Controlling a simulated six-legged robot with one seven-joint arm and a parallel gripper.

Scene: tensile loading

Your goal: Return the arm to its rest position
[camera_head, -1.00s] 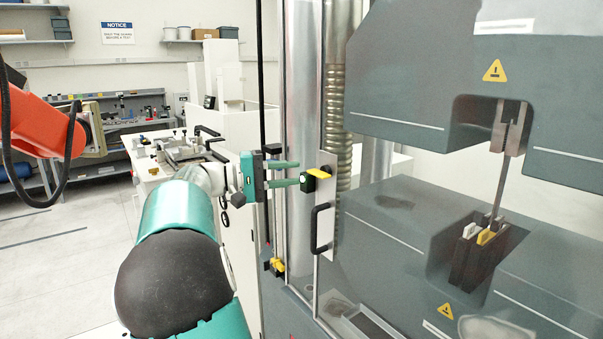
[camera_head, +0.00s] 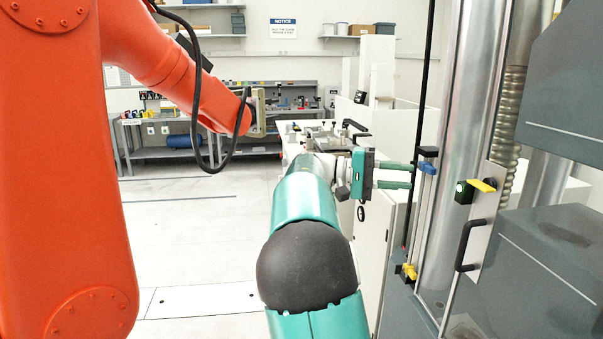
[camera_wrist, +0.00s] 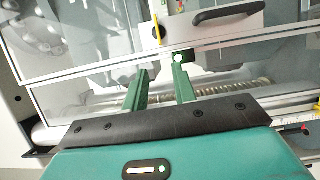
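My teal arm reaches forward in the head view, and my gripper (camera_head: 412,176) points right with its two green fingers apart. It is empty, with a visible gap between the fingertips and the green-lit box with the yellow tab (camera_head: 466,191) on the machine door. In the wrist view, the two green fingers (camera_wrist: 160,74) are spread with nothing between them. Behind them are the clear door panel and the lit box (camera_wrist: 183,57).
A large orange robot arm (camera_head: 60,180) stands close on the left. The testing machine (camera_head: 570,260), with its black door handle (camera_head: 469,245), is on the right. A bench with fixtures (camera_head: 318,133) lies beyond my gripper. Open floor (camera_head: 195,225) lies between the orange arm and mine.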

